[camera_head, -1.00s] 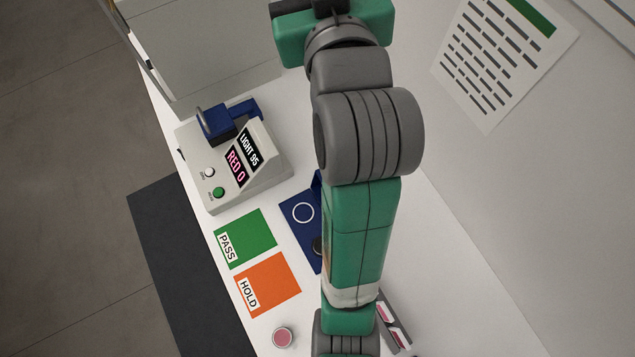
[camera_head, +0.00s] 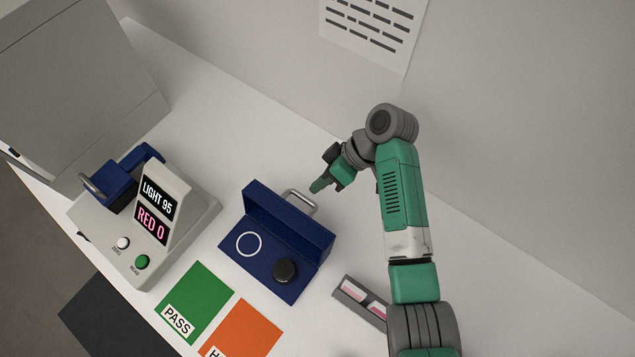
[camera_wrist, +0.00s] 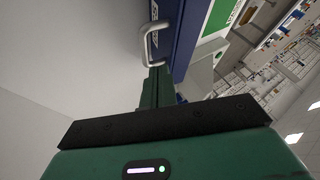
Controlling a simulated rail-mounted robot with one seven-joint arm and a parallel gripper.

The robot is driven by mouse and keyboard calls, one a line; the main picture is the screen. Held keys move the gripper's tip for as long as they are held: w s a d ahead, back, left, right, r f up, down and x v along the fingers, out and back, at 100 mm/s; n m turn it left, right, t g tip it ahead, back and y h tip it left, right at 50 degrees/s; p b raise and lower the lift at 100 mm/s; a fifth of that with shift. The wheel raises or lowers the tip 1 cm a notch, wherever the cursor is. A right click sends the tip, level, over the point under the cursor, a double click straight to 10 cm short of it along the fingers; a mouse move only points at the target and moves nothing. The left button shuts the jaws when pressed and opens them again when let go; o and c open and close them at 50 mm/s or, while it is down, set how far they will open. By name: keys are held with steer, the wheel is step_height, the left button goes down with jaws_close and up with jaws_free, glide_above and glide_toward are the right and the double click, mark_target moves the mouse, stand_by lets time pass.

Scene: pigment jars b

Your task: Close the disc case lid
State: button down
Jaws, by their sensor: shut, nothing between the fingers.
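The disc case (camera_head: 255,268) is blue and stands open on the white table in the head view. A white ring mark and a black round knob or disc (camera_head: 285,270) show on its inner floor. Its lid (camera_head: 287,220) stands up along the back edge, with a grey handle (camera_head: 301,197) on it. My gripper (camera_head: 317,187) is shut and empty, behind the lid and close to the handle. In the wrist view the shut fingers (camera_wrist: 157,80) point at the handle (camera_wrist: 150,45) and the blue lid (camera_wrist: 186,40). I cannot tell whether they touch.
A grey meter (camera_head: 150,235) reading LIGHT 95, RED 0 stands to the left. Green PASS (camera_head: 200,295) and orange HOLD (camera_head: 245,330) mats lie in front. A grey holder with pink samples (camera_head: 350,290) lies right of the case. The wall is behind my arm.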

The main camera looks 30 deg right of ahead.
mark_target(302, 198)
steer(key=x, duration=0.7)
steer(key=shift+w, duration=0.1)
